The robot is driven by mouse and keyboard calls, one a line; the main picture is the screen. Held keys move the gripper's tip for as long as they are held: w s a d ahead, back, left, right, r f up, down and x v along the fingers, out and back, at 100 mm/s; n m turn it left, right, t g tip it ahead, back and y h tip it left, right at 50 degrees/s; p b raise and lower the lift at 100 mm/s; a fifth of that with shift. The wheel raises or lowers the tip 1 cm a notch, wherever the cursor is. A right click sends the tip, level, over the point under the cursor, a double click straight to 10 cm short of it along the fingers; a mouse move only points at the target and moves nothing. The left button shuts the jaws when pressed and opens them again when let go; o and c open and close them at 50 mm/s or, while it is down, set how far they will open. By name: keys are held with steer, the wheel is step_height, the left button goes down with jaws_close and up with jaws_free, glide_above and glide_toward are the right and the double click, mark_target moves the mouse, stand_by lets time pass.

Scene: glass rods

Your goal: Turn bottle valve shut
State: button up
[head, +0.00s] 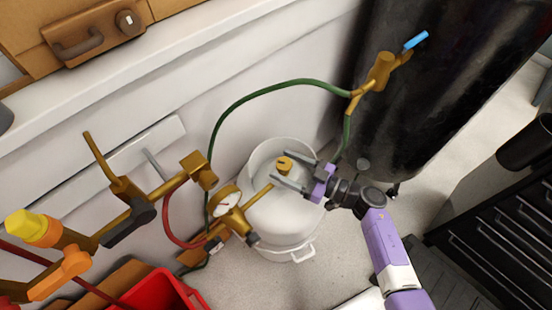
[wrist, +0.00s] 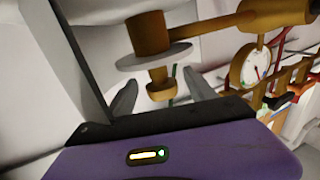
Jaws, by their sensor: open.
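The white gas bottle (head: 283,222) stands on the floor against the white wall. Its brass valve knob (head: 285,165) sits on top at the middle. My gripper (head: 291,174) is open at the top of the bottle, with its fingers beside the valve. In the wrist view the brass valve (wrist: 151,38), with a grey disc below it, shows ahead of my open fingers (wrist: 165,98). I cannot tell whether the fingers touch it.
A brass pipe and pressure gauge (head: 226,199) join the valve from the left. A red bin (head: 165,290) is at lower left. A black cabinet (head: 500,215) stands at right.

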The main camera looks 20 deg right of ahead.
steer(key=shift+x, duration=1.9)
steer(key=c, duration=1.4)
steer(key=shift+s, duration=0.1)
